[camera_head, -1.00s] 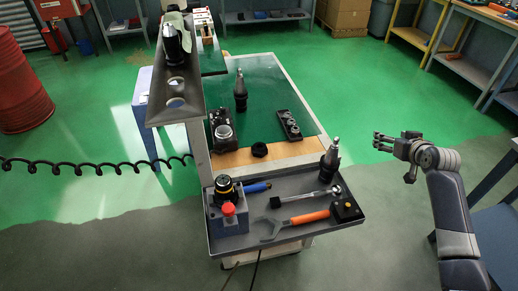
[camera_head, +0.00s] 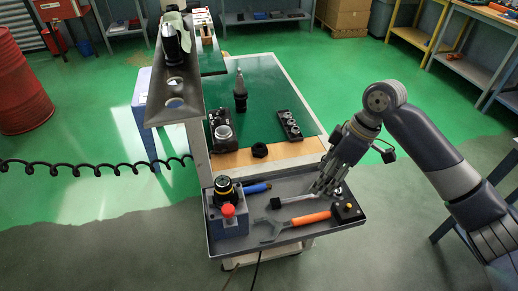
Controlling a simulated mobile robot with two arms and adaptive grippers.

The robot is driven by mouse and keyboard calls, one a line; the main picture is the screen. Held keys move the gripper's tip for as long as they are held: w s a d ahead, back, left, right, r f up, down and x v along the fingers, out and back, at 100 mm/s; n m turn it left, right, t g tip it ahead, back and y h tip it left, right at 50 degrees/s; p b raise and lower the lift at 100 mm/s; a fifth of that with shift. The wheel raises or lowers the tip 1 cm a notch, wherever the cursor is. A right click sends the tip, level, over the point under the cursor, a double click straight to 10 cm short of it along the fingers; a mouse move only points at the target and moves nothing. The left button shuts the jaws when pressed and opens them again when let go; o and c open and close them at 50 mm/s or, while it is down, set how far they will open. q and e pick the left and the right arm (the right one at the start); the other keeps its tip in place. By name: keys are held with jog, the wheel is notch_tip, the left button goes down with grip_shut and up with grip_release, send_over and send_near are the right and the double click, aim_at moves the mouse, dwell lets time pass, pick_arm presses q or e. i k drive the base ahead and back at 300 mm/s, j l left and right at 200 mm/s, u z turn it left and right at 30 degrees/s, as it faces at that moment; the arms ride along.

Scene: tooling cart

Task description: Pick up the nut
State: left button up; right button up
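The nut (camera_head: 259,150) looks like a small black ring-shaped piece. It lies on the wooden front strip of the cart's upper surface, behind the tray. My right gripper (camera_head: 322,187) points down over the right part of the tray, to the right of the nut and in front of it. It is apart from the nut. Its fingers are small and overlap the metal parts behind them, so I cannot tell whether they are open or touching anything. The tapered tool holder at the tray's right is mostly hidden behind the gripper. My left gripper is not in view.
The grey tray (camera_head: 272,243) holds an orange-handled wrench (camera_head: 305,219), a black-and-silver tool (camera_head: 290,200), a blue-handled tool (camera_head: 256,188) and a blue block with a red knob (camera_head: 229,221). Another tool holder (camera_head: 240,95) stands on the green mat, left of a black perforated block (camera_head: 289,126).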

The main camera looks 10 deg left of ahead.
aim_at(257, 153)
jog(key=i+j, duration=0.45)
jog(key=j, duration=0.25)
jog(key=i+j, duration=0.25)
jog(key=j, duration=0.1)
